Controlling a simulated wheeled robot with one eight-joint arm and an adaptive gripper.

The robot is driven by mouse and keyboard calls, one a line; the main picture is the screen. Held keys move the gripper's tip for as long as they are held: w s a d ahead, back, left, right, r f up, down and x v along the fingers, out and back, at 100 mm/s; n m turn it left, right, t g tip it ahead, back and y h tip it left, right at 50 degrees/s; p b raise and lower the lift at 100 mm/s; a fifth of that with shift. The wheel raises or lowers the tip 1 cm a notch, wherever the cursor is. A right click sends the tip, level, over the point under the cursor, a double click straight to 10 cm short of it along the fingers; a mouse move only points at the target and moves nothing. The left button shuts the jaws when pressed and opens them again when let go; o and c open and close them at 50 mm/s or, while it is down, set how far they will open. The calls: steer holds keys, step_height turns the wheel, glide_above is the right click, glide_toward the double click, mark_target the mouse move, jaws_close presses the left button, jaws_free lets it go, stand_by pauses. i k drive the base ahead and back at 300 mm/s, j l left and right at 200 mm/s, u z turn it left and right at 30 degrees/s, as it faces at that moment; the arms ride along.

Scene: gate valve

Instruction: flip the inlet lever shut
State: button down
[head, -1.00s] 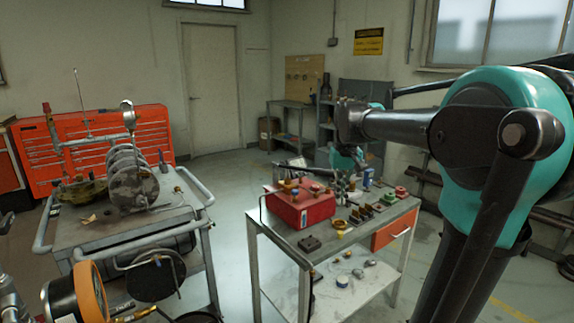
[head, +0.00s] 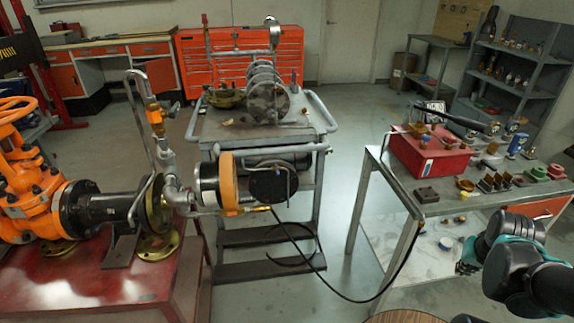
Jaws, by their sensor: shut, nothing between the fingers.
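An orange gate valve (head: 28,180) with a handwheel (head: 14,112) stands at the left, joined to a dark flanged pipe (head: 110,208). Grey piping rises from the pipe's end. A small orange valve part (head: 154,114) sits on the upright piping. Another small orange part (head: 231,212) sits low beside the gauge, where a brass hose end (head: 260,208) joins. I cannot tell which part is the inlet lever, or how it is turned. My gripper (head: 466,267) is at the lower right, shut and empty, partly hidden by my arm, far from the valve.
A large orange-rimmed gauge (head: 228,181) faces right on the piping. A black hose (head: 325,290) hangs to the floor. A grey cart (head: 225,130) stands behind. A table (head: 440,203) with a red box (head: 425,152) is at right.

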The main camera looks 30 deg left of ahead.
mark_target(243, 200)
steer(key=u, duration=0.45)
steer(key=j+u, duration=0.1)
steer(key=u, duration=0.75)
steer(key=j+u, duration=0.1)
steer(key=u, duration=0.3)
steer(key=i, duration=0.05)
